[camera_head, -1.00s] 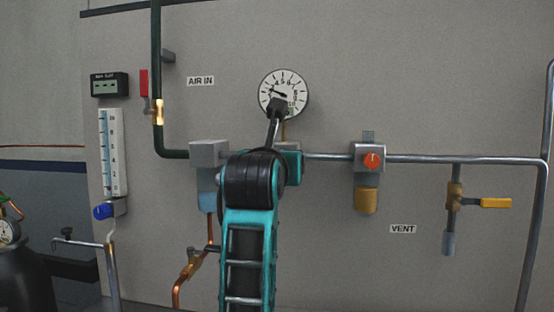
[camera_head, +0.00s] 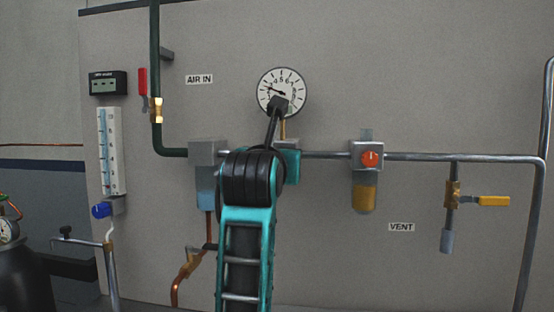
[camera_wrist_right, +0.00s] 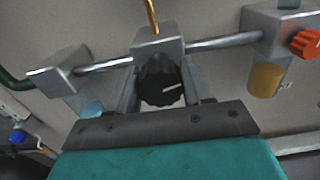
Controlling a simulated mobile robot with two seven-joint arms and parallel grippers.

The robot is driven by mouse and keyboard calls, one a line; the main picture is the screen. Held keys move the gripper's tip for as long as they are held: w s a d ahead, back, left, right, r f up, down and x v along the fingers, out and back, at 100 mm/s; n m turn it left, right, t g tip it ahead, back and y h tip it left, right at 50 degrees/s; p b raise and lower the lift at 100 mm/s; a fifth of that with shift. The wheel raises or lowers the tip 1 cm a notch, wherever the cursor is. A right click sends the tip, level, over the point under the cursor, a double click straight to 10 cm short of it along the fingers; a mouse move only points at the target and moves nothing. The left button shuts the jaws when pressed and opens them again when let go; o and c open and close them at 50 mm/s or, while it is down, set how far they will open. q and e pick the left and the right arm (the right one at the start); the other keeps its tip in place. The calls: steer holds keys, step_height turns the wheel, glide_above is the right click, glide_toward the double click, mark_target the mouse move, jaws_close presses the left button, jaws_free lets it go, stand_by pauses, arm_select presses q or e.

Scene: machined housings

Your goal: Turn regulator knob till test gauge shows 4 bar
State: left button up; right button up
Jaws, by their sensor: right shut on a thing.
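The round white test gauge (camera_head: 284,90) hangs on the wall panel. Its needle points left and slightly up, short of the 4; the exact value is too small to read, and a dark part of my arm covers its lower left. In the right wrist view the black regulator knob (camera_wrist_right: 160,84) sits under a grey block (camera_wrist_right: 158,48), its white mark pointing right and slightly up. My right gripper (camera_wrist_right: 161,88) is shut on the knob, a finger on each side. In the head view my right arm hides the knob and fingers. My left gripper is not in view.
A pipe runs across the panel to a grey unit with an orange-red knob (camera_head: 370,158). A yellow-handled valve (camera_head: 494,201) is at the right. A red-handled valve (camera_head: 143,82) and a flow tube (camera_head: 110,150) are at the left.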

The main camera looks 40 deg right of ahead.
steer(key=m+b, duration=0.3)
steer(key=m, duration=0.1)
steer(key=shift+f, duration=0.1)
steer(key=shift+s+m+b, duration=0.1)
steer(key=shift+m+b, duration=0.3)
steer(key=shift+m, duration=0.1)
steer(key=shift+m+b, duration=0.7)
steer(key=shift+m, duration=0.3)
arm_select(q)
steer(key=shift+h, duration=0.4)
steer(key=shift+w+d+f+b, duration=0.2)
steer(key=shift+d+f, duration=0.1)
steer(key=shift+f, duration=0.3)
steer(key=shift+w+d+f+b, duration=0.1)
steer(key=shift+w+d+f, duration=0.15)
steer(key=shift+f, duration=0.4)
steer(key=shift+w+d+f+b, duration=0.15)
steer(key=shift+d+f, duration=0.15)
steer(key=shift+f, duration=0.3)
arm_select(e)
steer(key=shift+m, duration=0.7)
steer(key=shift+d+r, duration=0.1)
steer(key=shift+r, duration=0.1)
steer(key=o, duration=1)
steer(key=shift+f, duration=0.1)
